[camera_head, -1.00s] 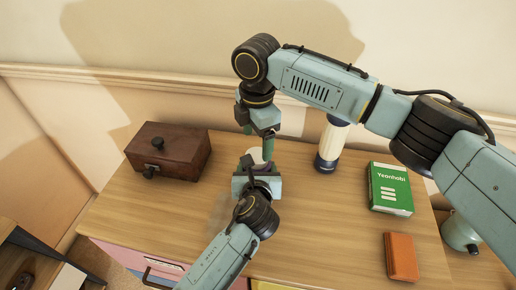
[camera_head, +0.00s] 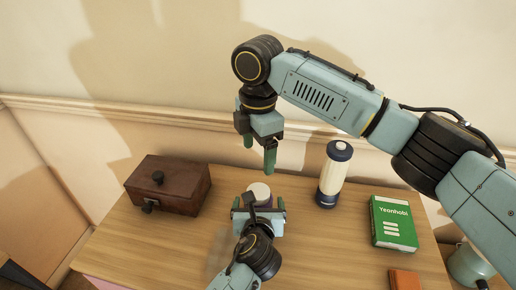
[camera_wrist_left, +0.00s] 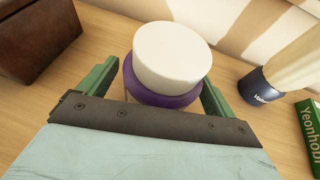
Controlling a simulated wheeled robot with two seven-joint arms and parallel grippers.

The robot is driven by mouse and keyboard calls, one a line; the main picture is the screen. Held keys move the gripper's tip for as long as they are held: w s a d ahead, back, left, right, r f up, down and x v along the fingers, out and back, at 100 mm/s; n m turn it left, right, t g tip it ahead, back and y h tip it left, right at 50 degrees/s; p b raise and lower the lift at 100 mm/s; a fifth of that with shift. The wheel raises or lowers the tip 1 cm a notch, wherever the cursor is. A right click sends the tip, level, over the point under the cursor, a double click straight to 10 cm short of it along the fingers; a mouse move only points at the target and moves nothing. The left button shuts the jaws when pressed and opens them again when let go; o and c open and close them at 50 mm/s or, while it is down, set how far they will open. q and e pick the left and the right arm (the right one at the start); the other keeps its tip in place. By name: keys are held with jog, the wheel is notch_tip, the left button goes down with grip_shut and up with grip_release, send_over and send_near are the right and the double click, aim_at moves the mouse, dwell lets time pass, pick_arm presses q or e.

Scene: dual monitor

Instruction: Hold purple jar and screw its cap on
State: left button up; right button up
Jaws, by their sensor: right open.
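The purple jar (camera_wrist_left: 165,97) stands upright on the table with its white cap (camera_wrist_left: 172,55) on top. The cap also shows in the head view (camera_head: 260,192). My left gripper (camera_head: 258,203) is low at the jar, with one green finger on each side of it. The jar's lower body is hidden, so I cannot tell whether the fingers press on it. My right gripper (camera_head: 259,156) is open and empty, pointing down above the cap and clear of it.
A brown wooden box (camera_head: 168,187) is at the left. A white and navy bottle (camera_head: 332,178) stands behind and right of the jar. A green book (camera_head: 393,222) and an orange item (camera_head: 403,280) lie at the right. The wall is behind the table.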

pick_arm(q)
jog(key=shift+s, duration=0.1)
jog(key=p+v, duration=0.3)
jog(key=v, duration=1)
jog(key=shift+s, duration=0.1)
